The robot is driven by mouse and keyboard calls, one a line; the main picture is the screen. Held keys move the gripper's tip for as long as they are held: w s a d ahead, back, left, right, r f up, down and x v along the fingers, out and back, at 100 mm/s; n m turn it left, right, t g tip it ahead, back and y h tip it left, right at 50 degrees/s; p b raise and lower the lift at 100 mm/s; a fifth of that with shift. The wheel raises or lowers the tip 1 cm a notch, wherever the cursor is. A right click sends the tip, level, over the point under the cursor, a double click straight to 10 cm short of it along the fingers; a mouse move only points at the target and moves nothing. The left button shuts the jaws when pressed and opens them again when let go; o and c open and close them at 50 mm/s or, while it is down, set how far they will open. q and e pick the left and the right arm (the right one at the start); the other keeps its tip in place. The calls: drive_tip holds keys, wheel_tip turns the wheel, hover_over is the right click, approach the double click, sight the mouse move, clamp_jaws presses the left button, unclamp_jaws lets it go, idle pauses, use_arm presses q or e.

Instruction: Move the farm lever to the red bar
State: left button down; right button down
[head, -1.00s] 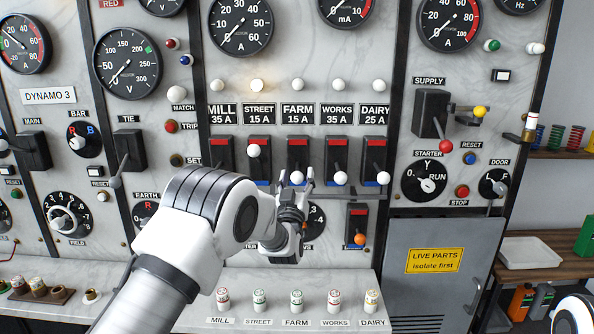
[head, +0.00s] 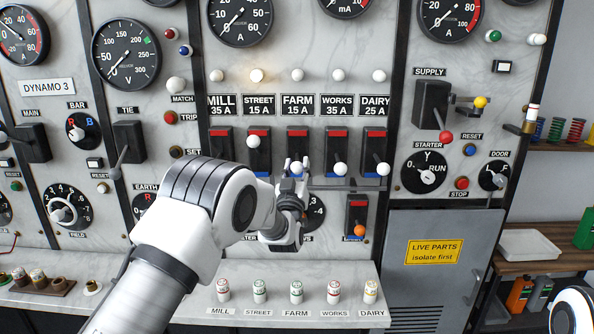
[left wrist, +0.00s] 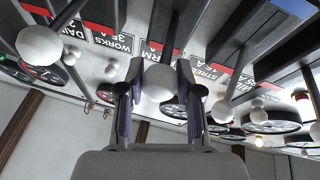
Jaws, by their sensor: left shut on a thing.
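The farm lever (head: 296,168) is a white knob on the black switch under the FARM 15 A label, and it points down at the blue end. The farm red bar (head: 297,133) is above it, at the top of the switch. My left gripper (head: 297,166) reaches up from below and is shut on the knob. In the left wrist view the white knob (left wrist: 158,83) sits between the two fingers (left wrist: 158,95). My arm hides the lower part of the switch.
The street lever (head: 253,141) is close on the left and sits higher. The works lever (head: 340,169) and dairy lever (head: 383,169) on the right are down. The mill knob is hidden by my arm. A small orange-knobbed switch (head: 359,231) is below right.

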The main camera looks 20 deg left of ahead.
use_arm(q)
drive_tip(key=shift+r, duration=0.35)
drive_tip(key=shift+w+r+b, duration=0.1)
drive_tip(key=shift+r+b, duration=0.7)
drive_tip(key=shift+b, duration=0.1)
drive_tip(key=shift+w+a+r+g, duration=0.1)
drive_tip(key=shift+r+g, duration=0.1)
drive_tip(key=shift+r, duration=0.3)
drive_tip(key=shift+w+a+r+g, duration=0.1)
drive_tip(key=shift+r+g, duration=0.1)
drive_tip(key=shift+r, duration=0.3)
drive_tip(key=shift+w+r+g, duration=0.15)
drive_tip(key=shift+r+g, duration=0.1)
drive_tip(key=shift+g, duration=0.15)
drive_tip(key=shift+w+a+r+b, duration=0.1)
drive_tip(key=shift+w+r+b, duration=0.2)
drive_tip(key=shift+r, duration=0.25)
drive_tip(key=shift+w+a+r+b, duration=0.1)
drive_tip(key=shift+w+r+b, duration=0.15)
drive_tip(key=shift+r, duration=0.25)
drive_tip(key=c, duration=0.7)
unclamp_jaws()
drive_tip(key=shift+c, duration=0.2)
drive_tip(key=shift+d+f, duration=0.1)
